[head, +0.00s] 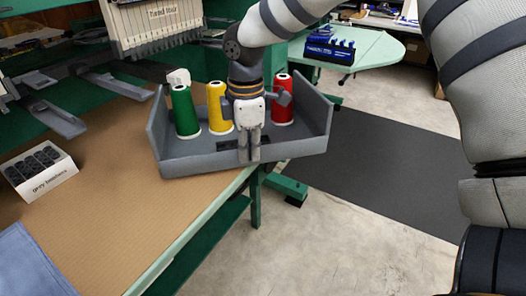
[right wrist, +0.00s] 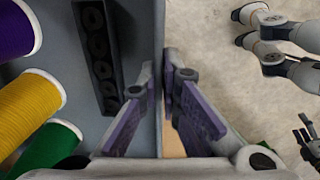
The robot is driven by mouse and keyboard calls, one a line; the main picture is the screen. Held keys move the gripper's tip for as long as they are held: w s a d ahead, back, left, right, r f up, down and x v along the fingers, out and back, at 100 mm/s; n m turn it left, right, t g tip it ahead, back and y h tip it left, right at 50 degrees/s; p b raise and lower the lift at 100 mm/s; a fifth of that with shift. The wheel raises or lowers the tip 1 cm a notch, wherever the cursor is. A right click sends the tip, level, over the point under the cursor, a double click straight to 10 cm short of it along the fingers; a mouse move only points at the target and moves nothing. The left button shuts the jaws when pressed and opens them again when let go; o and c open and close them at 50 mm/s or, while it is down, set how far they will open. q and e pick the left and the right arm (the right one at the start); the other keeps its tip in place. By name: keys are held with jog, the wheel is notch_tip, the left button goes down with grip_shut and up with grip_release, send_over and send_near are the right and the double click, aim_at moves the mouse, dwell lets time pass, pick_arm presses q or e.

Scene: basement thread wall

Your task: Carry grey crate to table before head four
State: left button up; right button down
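The grey crate (head: 200,160) is at the right edge of the brown-topped table (head: 110,215), partly over open floor. I cannot tell whether it rests on the table. In it stand a green cone (head: 184,112), a yellow cone (head: 218,108) and a red cone (head: 283,100). A purple cone (right wrist: 15,30) shows only in the right wrist view. My right gripper (head: 249,155) has its fingers on both sides of the crate's near wall (right wrist: 158,60), closed on it. A dark gripper, probably my left (right wrist: 306,140), shows at the right wrist view's edge; its opening is unclear.
A white box of dark bobbins (head: 40,170) and a blue cloth (head: 28,262) lie on the table's left. The labelled machine head (head: 155,25) hangs above the back. A green table (head: 372,48) with a blue rack (head: 330,48) stands behind. A dark mat (head: 375,165) covers the floor.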

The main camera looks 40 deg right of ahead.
aim_at(234, 146)
jog(key=w, duration=0.1)
jog(key=w+a, duration=0.1)
jog(key=w+b, duration=0.1)
jog(key=shift+w+a+r, duration=0.1)
jog(key=shift+w+a, duration=0.15)
jog(key=shift+w, duration=0.15)
pick_arm(q)
jog(key=shift+s+f+g, duration=0.3)
jog(key=shift+s+f, duration=0.15)
jog(key=shift+s, duration=0.1)
pick_arm(e)
jog(key=shift+f, duration=0.55)
jog(key=c, duration=1.8)
grip_release()
jog(key=shift+s+f, duration=0.1)
jog(key=shift+s, duration=0.1)
pick_arm(q)
jog(key=shift+w+r+p, duration=0.2)
jog(key=shift+w+p, duration=0.05)
jog(key=shift+p, duration=0.05)
pick_arm(e)
notch_tip(234, 146, up, 12)
jog(key=shift+s, duration=0.25)
